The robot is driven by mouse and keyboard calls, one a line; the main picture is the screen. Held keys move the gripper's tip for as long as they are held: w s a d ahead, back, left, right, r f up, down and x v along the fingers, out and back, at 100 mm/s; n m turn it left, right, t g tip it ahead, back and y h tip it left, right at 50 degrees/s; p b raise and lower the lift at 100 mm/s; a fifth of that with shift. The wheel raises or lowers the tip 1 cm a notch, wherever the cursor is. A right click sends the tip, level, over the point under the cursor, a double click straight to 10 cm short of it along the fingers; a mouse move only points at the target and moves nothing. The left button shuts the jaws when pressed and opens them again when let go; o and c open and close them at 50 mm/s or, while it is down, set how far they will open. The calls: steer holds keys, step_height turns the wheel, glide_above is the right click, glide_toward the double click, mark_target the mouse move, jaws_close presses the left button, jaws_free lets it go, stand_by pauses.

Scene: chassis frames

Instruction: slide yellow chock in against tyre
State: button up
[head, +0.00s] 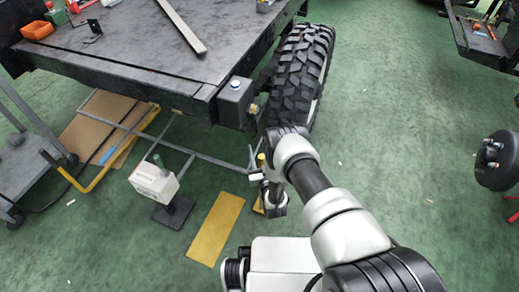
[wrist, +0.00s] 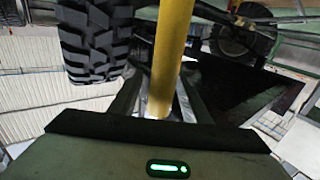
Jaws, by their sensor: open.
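The tyre (head: 302,72) is black with deep tread and stands at the right end of the dark frame. It also shows at the upper left of the wrist view (wrist: 92,42). A yellow upright bar (wrist: 172,55), apparently the yellow chock's handle, runs down between my gripper's fingers (wrist: 157,100). Its top (head: 261,160) shows beside my wrist in the head view, and a yellow piece (head: 258,206) shows low on the floor there. My gripper is open around the bar; I cannot tell whether either finger touches it. My arm hides much of the chock and the tyre's foot.
A flat yellow rectangle (head: 215,230) lies on the green floor. A white box on a dark base (head: 154,182) stands left of it. The dark chassis frame (head: 130,45) and a grey box (head: 235,102) overhang nearby. The floor to the right is mostly clear.

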jaws_close()
stand_by(0.3)
